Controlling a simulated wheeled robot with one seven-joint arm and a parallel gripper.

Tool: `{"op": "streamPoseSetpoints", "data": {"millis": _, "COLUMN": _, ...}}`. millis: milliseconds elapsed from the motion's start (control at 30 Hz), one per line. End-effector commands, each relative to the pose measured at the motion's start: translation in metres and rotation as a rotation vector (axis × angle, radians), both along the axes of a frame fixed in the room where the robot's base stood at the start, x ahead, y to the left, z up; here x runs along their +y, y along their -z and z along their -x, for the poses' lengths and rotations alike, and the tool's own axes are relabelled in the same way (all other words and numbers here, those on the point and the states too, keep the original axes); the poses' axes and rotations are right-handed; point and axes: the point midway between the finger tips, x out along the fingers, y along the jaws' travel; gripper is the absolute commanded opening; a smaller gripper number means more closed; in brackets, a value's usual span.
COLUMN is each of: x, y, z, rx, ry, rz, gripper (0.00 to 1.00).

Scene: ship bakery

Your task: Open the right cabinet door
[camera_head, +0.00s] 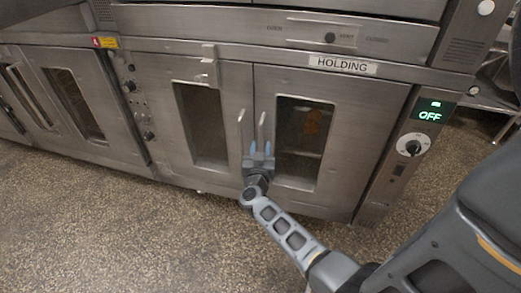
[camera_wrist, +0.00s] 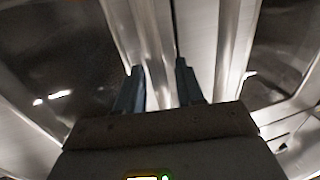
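The right cabinet door (camera_head: 345,125) is a steel door with a dark window (camera_head: 301,140), under the HOLDING label. It looks shut, level with the left door (camera_head: 180,125). Its upright bar handle (camera_head: 262,128) stands near the middle seam, beside the left door's handle (camera_head: 241,128). My gripper (camera_head: 260,146) is at the lower part of the handles, its two blue-grey fingers apart. In the wrist view, the fingers (camera_wrist: 160,72) show a gap with bright upright metal beyond or between them. I cannot tell whether they touch the handle.
A control panel with a green OFF display (camera_head: 429,112) and a dial (camera_head: 411,146) is right of the door. A latch (camera_head: 208,66) sits above the left door. More oven doors (camera_head: 85,105) stand at the left. The speckled floor (camera_head: 130,225) in front is clear.

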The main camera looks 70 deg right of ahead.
Motion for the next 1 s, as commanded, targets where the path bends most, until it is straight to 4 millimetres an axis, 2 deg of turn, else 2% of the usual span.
{"op": "streamPoseSetpoints", "data": {"millis": 100, "x": 0.0002, "y": -0.0001, "z": 0.0000, "rx": 0.000, "ry": 0.000, "rz": 0.000, "gripper": 0.37}}
{"op": "streamPoseSetpoints", "data": {"millis": 500, "x": 0.0004, "y": -0.0002, "z": -0.0001, "rx": 0.000, "ry": 0.000, "rz": 0.000, "gripper": 0.00}}
{"op": "streamPoseSetpoints", "data": {"millis": 1000, "x": 0.0034, "y": -0.0005, "z": 0.0008, "rx": 0.001, "ry": -0.007, "rz": 0.000, "gripper": 0.00}}
